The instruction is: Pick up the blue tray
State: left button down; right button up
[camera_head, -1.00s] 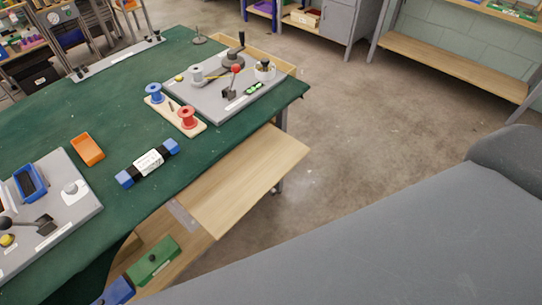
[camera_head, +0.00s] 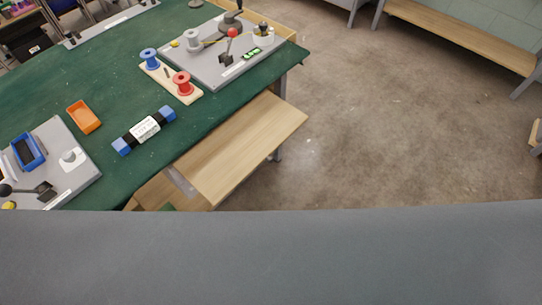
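A blue tray (camera_head: 28,152), a small open box with a dark inside, sits on a grey board (camera_head: 85,178) at the left of the green-topped table (camera_head: 110,60). Neither of my grippers shows in the head view, so nothing is seen near the tray. A large grey surface fills the bottom of the picture and hides the near side.
An orange tray (camera_head: 84,117) and a blue-and-black block with a white label (camera_head: 145,130) lie on the table. Blue (camera_head: 149,59) and red (camera_head: 182,83) spools stand on a wooden base. A wooden shelf (camera_head: 240,148) juts out below the table edge. The floor (camera_head: 390,130) at right is clear.

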aim_at(29, 155)
jog(key=u, duration=1.85)
jog(key=i+j, duration=0.1)
jog(key=j, duration=0.45)
jog(key=i+j, duration=0.1)
jog(key=j, duration=0.45)
jog(key=z, duration=1.4)
